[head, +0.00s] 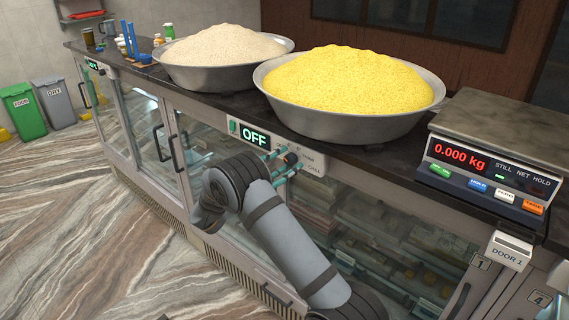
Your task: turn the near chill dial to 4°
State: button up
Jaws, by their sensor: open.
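The near chill dial (290,158) is a small dark knob on a pale control panel (313,168) on the front of the counter. The panel's green display (254,137) reads OFF. Small markings around the dial are partly hidden and hard to read, with CHILL legible at the right. My gripper (283,160) is open at the panel, its teal fingers close around or beside the dial. I cannot tell whether they touch it. My arm comes up from below and hides the panel's lower left.
A second panel with a green display (93,65) sits at the counter's far end. Basins of yellow (345,80) and pale grains (222,46) stand on top. A scale (490,155) reading 0.000 kg is at right. Glass doors with handles line the front; bins (54,100) stand left.

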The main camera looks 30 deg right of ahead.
jog(key=shift+c, duration=0.3)
jog(key=shift+f, duration=0.1)
jog(key=c, duration=1.1)
jog(key=shift+f+b, duration=0.1)
jog(key=shift+b, duration=0.25)
jog(key=shift+f+m+b, duration=0.1)
jog(key=shift+m+b, duration=0.55)
jog(key=shift+m, duration=0.05)
jog(key=m+b, duration=0.3)
jog(key=shift+f+b, duration=0.15)
jog(key=shift+b, duration=0.15)
jog(key=m+b, duration=0.2)
jog(key=b, duration=0.1)
jog(key=shift+a+m, duration=0.1)
jog(key=shift+m, duration=0.2)
jog(key=shift+r+m+b, duration=0.25)
jog(key=shift+m+b, duration=0.15)
jog(key=shift+b, duration=0.1)
